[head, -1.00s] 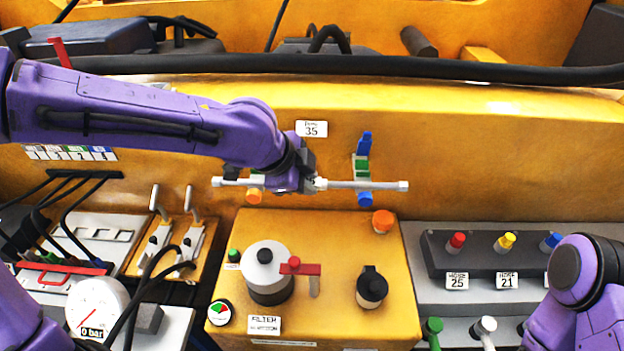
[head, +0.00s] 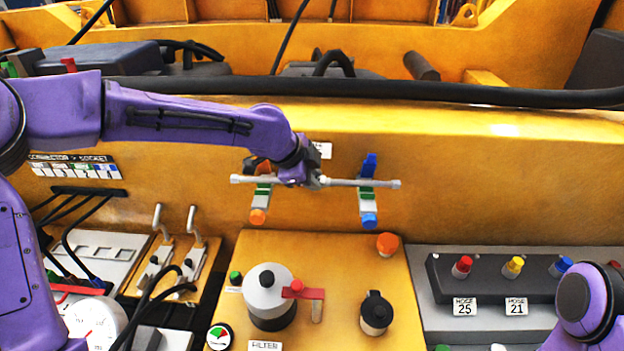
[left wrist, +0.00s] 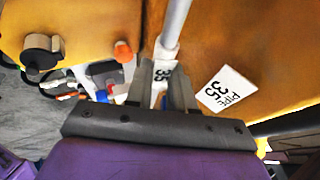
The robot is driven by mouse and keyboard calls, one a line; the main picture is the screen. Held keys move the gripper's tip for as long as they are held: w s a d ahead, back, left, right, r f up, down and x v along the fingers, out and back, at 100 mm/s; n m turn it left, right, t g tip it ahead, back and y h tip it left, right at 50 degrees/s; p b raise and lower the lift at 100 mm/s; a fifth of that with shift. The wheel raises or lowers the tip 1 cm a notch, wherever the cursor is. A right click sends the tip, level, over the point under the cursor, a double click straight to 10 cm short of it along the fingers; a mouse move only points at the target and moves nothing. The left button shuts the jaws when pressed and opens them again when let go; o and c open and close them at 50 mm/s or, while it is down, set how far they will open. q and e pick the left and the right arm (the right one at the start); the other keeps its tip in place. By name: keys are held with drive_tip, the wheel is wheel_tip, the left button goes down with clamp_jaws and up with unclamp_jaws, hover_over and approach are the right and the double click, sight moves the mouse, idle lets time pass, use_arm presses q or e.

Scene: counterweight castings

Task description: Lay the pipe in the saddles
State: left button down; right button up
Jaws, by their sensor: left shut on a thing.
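The pipe (head: 350,183), a thin grey tube with wider ends, lies level across the yellow wall. My left gripper (head: 312,180) is shut on it near its middle; in the left wrist view the pipe (left wrist: 175,25) runs up from between the fingers (left wrist: 164,85). The left saddle (head: 262,200) has an orange knob and the right saddle (head: 367,200) a blue knob; both have green parts. The pipe crosses in front of both, just above the green parts; I cannot tell whether it touches them. My right gripper is out of view; only my right arm shows.
A yellow block with a filter canister (head: 268,297), red-handled valve (head: 304,291) and black cap (head: 376,312) lies below. A thick black hose (head: 450,92) runs across above. A PIPE 35 label (left wrist: 228,92) is beside the gripper. Wall right of the pipe is clear.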

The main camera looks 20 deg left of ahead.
use_arm(q)
drive_tip(key=shift+f, duration=0.45)
drive_tip(key=c, duration=0.9)
unclamp_jaws()
drive_tip(key=shift+s, duration=0.1)
drive_tip(key=b+v, duration=0.1)
drive_tip(key=v, duration=0.9)
drive_tip(key=shift+r+b, duration=0.25)
drive_tip(key=shift+b, duration=0.05)
drive_tip(key=shift+s, duration=0.1)
